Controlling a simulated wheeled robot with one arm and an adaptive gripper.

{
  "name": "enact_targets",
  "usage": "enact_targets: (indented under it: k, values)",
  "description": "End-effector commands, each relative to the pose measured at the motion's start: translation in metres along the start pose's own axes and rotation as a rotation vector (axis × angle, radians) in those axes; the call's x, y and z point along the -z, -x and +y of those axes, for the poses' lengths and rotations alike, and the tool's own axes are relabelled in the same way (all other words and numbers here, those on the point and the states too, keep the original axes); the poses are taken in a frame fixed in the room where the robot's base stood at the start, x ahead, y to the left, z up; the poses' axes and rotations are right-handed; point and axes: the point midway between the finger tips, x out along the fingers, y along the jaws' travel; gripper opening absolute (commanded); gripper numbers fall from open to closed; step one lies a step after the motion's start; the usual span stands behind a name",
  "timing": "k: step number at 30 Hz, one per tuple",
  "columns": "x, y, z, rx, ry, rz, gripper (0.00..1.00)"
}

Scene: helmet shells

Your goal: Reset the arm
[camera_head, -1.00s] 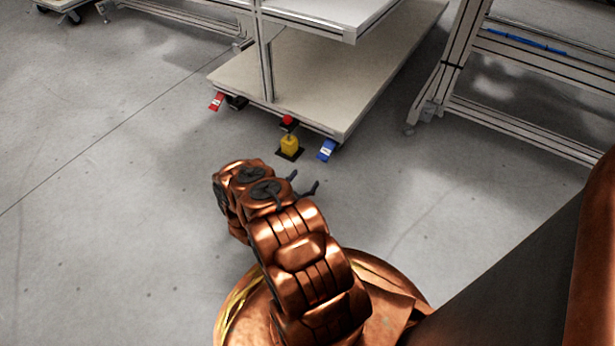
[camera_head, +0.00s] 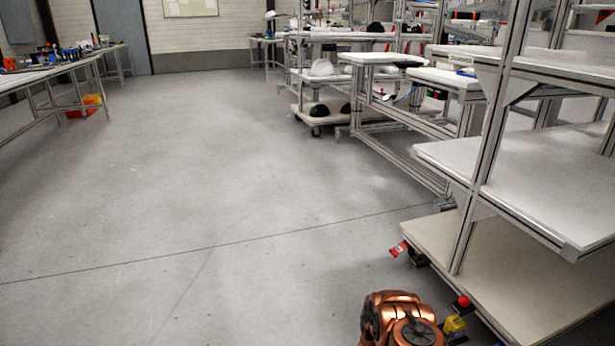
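The copper-coloured upper part of my arm (camera_head: 398,320) shows at the bottom edge, right of centre, and the rest is cut off below the frame. My gripper is not in view, so its fingers and anything in them cannot be seen. The arm part stands in front of the near corner of a white-shelved metal rack (camera_head: 520,185). I cannot tell whether there is a gap between them.
A yellow piece with a red knob (camera_head: 462,301) and a red caster tab (camera_head: 398,248) sit by the rack's lower corner. Further racks hold a white helmet shell (camera_head: 322,68) and black ones (camera_head: 320,110). A workbench (camera_head: 45,75) stands far left. The middle floor is clear.

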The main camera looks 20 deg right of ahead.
Motion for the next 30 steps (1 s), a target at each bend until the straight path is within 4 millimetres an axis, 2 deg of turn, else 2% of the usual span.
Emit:
enact_targets:
  k: [1,12,23,30]
  values:
    - [-0.032,-0.005,0.006,0.023,-0.017,-0.007,0.88]
    - [-0.183,-0.016,0.01,0.221,-0.119,-0.009,0.88]
    - [-0.32,-0.006,-0.004,0.413,-0.235,0.029,0.88]
    - [-0.402,0.011,-0.02,0.538,-0.32,0.084,0.88]
